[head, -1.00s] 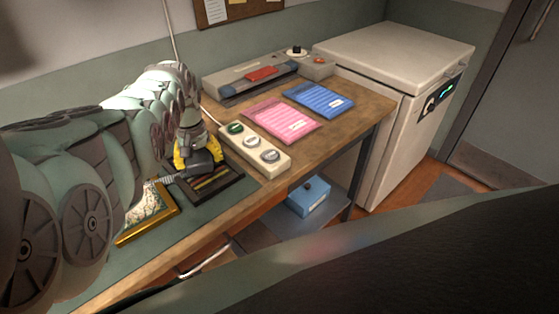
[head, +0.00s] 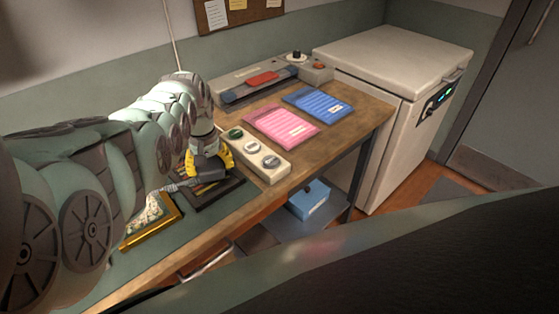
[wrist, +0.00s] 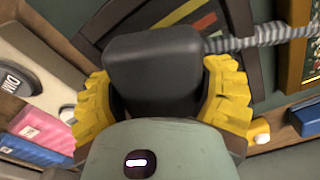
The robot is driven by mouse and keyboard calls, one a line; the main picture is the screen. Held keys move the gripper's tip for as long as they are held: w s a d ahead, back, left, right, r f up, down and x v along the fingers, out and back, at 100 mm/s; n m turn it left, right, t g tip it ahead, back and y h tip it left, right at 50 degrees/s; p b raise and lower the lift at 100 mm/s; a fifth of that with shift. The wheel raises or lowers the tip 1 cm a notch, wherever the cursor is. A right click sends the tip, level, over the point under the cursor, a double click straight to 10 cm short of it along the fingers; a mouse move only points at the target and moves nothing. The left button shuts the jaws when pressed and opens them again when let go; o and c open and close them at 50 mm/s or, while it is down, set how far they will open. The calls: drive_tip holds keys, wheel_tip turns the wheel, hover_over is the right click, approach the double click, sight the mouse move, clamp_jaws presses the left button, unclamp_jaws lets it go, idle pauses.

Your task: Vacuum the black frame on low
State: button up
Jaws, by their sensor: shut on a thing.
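The black frame (head: 224,194) lies flat on the worktable and holds a dark picture with coloured stripes; part of it also shows at the top of the wrist view (wrist: 76,38). My gripper (head: 209,164) is above its far part, with yellow fingers shut on a dark grey vacuum nozzle (wrist: 155,75). A ribbed grey hose (wrist: 262,38) runs from the nozzle. The nozzle covers part of the frame, and I cannot tell whether it touches it. A pale box (head: 262,166) with a green button and two greyish ones stands just right of the frame.
A gold-framed picture (head: 160,232) lies close to the left of the black frame. Pink (head: 282,126) and blue (head: 319,104) pads lie farther right, before a long grey device (head: 255,85) with a red part. A white cabinet (head: 385,75) stands beyond the table.

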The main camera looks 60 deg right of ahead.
drive_tip(key=shift+s, duration=0.1)
drive_tip(key=shift+r+p, duration=2.55)
drive_tip(key=shift+r, duration=0.45)
wheel_tip(320, 180, up, 3)
drive_tip(key=p, duration=0.2)
drive_tip(key=shift+r+p, duration=0.1)
drive_tip(key=shift+p, duration=0.2)
